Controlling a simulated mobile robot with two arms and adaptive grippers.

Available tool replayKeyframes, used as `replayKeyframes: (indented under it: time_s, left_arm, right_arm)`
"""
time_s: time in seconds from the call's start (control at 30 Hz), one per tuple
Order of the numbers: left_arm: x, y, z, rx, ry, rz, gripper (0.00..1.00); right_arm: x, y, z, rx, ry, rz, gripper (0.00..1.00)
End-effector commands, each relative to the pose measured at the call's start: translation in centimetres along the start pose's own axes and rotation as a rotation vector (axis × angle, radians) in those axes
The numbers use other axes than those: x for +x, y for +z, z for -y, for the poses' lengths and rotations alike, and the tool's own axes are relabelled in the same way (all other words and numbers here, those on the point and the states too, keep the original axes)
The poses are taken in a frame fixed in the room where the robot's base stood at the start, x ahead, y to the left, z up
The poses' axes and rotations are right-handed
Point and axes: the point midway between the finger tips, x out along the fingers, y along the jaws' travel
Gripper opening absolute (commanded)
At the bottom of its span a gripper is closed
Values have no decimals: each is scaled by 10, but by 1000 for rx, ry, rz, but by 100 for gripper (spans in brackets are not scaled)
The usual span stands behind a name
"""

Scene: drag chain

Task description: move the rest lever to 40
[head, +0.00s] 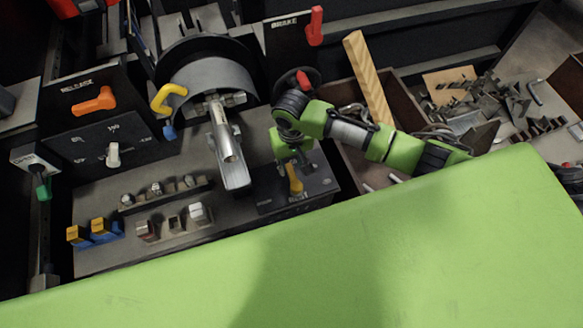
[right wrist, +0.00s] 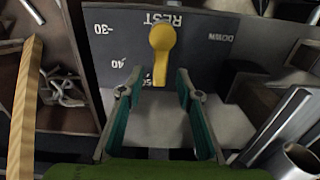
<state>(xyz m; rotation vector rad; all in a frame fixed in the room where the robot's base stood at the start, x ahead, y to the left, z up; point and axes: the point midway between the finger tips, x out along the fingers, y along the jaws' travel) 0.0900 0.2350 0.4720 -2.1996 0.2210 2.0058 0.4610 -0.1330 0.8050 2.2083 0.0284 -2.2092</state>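The rest lever (right wrist: 161,42) is a yellow handle on a dark panel marked REST, with 30, 40 and a partly covered number along its left side. It stands upright in the right wrist view, but I cannot tell which number it is set to. It also shows in the head view (head: 295,182), just below my right gripper (head: 291,150). In the right wrist view my right gripper (right wrist: 158,82) is open, with its two teal fingers apart. The lever lies between and just beyond the fingertips, with no clear contact. My left gripper is not in view.
A metal chute-like part (head: 228,155) stands left of the lever panel. An open box with a wooden plank (head: 368,78) is behind my right arm. Other levers, orange (head: 95,101) and white (head: 113,155), are at the left. A green surface fills the foreground.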

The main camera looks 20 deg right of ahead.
Motion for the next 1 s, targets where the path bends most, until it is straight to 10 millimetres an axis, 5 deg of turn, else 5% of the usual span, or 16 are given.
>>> replayKeyframes:
  time_s: [0.23,0.57,0.73,1.0]
  left_arm:
    - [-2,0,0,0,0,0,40]
    - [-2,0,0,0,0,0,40]
    - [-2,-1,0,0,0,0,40]
    - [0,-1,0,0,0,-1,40]
  right_arm:
    - [30,1,0,1,2,1,32]
    - [34,0,0,-1,0,-1,32]
    - [34,0,0,-1,0,-1,0]
    - [34,-3,2,6,0,-1,0]
